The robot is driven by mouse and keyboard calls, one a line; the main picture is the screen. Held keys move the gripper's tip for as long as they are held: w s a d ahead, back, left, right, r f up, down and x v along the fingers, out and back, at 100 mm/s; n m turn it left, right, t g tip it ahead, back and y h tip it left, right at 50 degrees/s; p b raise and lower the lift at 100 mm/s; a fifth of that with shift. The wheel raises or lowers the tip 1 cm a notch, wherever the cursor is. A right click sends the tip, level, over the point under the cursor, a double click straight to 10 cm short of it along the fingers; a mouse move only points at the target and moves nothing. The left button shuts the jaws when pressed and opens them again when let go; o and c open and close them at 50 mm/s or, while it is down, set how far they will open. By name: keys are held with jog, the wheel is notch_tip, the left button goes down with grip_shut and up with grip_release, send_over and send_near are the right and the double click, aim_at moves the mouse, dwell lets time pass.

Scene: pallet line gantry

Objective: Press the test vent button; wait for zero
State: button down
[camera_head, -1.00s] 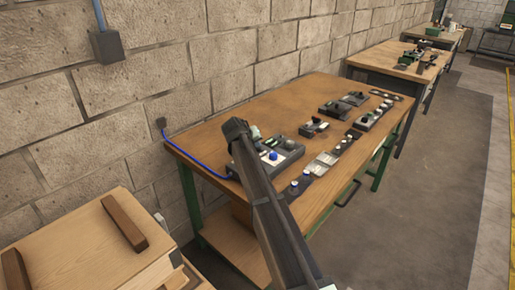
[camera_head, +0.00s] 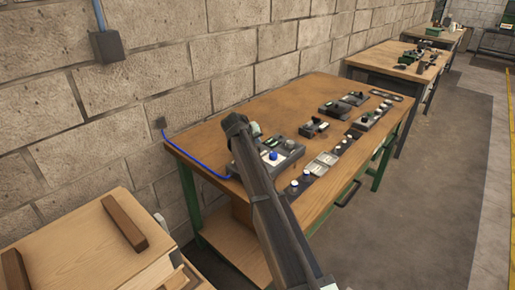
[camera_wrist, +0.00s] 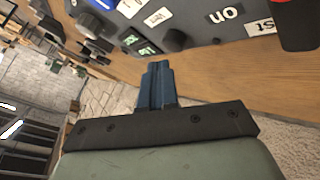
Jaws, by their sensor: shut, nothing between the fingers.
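My gripper (camera_wrist: 160,85) is shut and empty in the wrist view, its two blue fingers together. Beyond the fingertips is a grey control panel (camera_wrist: 200,12) with small green displays (camera_wrist: 138,42), a black knob (camera_wrist: 175,40) and white labels. One label (camera_wrist: 225,14) reads "on"; another (camera_wrist: 262,27) shows only "st". A red part (camera_wrist: 298,22) is cut off at the top right corner. I cannot tell which part is the test vent button. In the head view the panel (camera_head: 292,155) with a blue knob (camera_head: 273,155) is partly behind my arm.
The wooden bench (camera_head: 225,138) holds several other small devices to the right of the panel. A blue cable (camera_head: 195,165) runs from the wall to the bench. A wooden box (camera_head: 75,240) stands at the lower left. Bare wood lies at the bench's back.

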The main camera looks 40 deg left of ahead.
dwell(0.3)
jog(key=shift+r, duration=2.5)
